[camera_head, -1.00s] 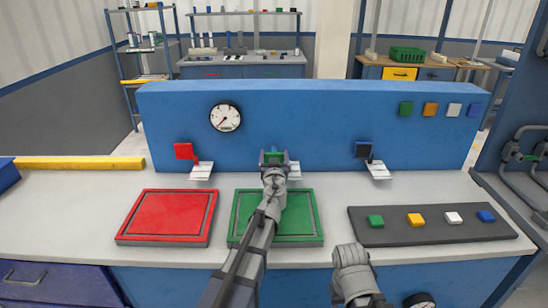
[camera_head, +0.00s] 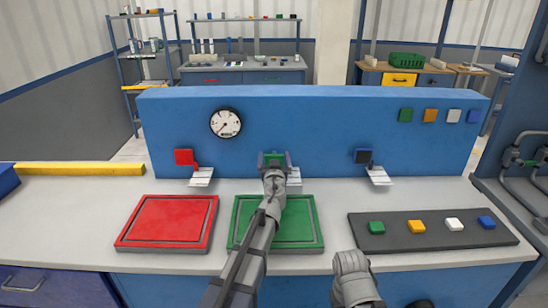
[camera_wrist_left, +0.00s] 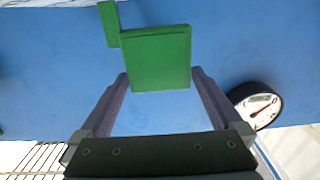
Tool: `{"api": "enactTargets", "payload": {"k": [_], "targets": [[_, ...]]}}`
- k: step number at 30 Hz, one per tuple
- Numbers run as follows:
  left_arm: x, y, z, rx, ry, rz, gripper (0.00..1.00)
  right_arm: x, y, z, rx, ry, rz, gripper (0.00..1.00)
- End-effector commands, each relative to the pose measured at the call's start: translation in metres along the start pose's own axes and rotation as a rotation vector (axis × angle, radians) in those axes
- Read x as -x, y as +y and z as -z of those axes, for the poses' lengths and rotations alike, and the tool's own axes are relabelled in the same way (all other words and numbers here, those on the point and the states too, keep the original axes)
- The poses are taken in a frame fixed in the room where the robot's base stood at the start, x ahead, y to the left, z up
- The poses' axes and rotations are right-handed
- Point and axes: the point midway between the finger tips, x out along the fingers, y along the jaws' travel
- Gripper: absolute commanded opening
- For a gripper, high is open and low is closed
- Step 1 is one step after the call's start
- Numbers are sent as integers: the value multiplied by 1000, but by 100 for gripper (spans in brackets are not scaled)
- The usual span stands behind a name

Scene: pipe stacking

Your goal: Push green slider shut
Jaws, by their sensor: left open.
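The green slider (camera_head: 273,160) is on the front of the blue panel, mostly hidden behind my left gripper (camera_head: 275,157) in the head view. In the left wrist view the green slider (camera_wrist_left: 157,58) is a square block, with a small green piece at its upper left. My left gripper (camera_wrist_left: 160,75) is open, with one finger on each side of the block and blue panel showing in the gaps. I cannot tell whether the fingers touch it. My right arm shows at the bottom of the head view, its fingers out of sight.
A gauge (camera_head: 225,123) sits above left. Red (camera_head: 165,222) and green (camera_head: 300,225) trays and a grey strip (camera_head: 395,241) with coloured blocks lie on the bench.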

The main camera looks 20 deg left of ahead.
Motion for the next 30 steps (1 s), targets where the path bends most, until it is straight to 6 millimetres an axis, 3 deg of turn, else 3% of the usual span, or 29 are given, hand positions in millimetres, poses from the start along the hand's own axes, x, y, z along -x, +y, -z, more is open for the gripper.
{"api": "enactTargets", "payload": {"k": [12, 22, 26, 30], "targets": [[65, -1, 0, 0, 0, -1, 100, 0, 0, 0, 0, 0, 0, 50], [72, 0, 0, 0, 0, 0, 100, 0, 0, 0, 0, 0, 0, 50], [73, 0, -1, -21, 0, 0, 88, -1, 0, 0, 0, 0, 0, 50], [83, -2, -5, -193, 0, 1, 72, -5, 0, 0, 0, 0, 0, 50]]}}
